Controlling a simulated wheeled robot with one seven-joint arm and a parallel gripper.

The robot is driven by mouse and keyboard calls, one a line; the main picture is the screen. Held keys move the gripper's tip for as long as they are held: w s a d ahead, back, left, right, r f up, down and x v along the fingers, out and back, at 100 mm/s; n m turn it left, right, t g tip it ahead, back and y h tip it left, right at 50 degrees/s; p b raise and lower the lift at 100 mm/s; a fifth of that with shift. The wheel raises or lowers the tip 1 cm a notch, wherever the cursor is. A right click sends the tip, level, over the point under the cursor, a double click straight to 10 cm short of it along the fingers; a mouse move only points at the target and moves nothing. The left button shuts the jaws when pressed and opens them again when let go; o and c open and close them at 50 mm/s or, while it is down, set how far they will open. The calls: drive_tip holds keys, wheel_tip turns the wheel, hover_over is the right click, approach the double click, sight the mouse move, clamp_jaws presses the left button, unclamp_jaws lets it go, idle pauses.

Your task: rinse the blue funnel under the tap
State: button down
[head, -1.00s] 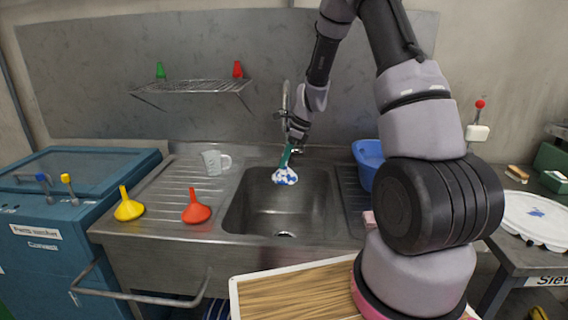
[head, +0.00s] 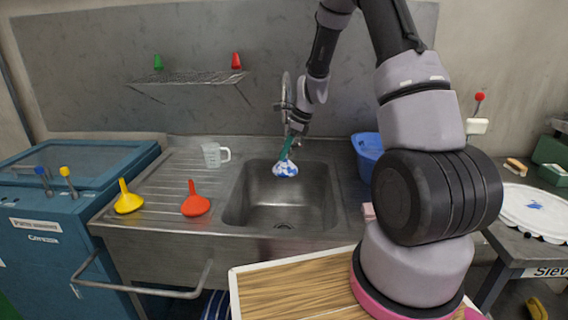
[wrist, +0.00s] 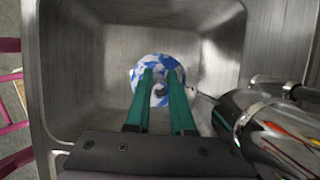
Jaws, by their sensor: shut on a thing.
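The blue funnel (head: 286,170), mottled with white patches, is wide end down over the sink basin (head: 262,205). In the wrist view the funnel (wrist: 158,68) sits between the tips of the two green fingers of my gripper (wrist: 160,90). My gripper (head: 287,150) is shut on its narrow end, which the fingers partly hide. The tap (head: 285,95) rises behind the basin, partly hidden by my arm. A shiny metal cylinder, apparently part of the tap (wrist: 275,120), is close on the right in the wrist view. I cannot make out any running water.
A clear jug (head: 211,154), a yellow funnel (head: 128,202) and a red funnel (head: 195,205) stand on the left drainboard. A blue tub (head: 367,150) is right of the basin. The basin floor looks clear.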

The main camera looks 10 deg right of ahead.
drive_tip(key=shift+w+a, duration=0.1)
drive_tip(key=shift+a, duration=0.1)
drive_tip(key=shift+d, duration=0.1)
drive_tip(key=shift+s+d, duration=0.25)
drive_tip(key=shift+d, duration=0.2)
drive_tip(key=shift+a, duration=0.1)
drive_tip(key=shift+w+a, duration=0.25)
drive_tip(key=shift+a, duration=0.2)
drive_tip(key=s+a, duration=0.3)
drive_tip(key=s, duration=0.4)
drive_tip(key=shift+s, duration=0.2)
idle(0.6)
drive_tip(key=shift+a, duration=0.1)
idle(1.0)
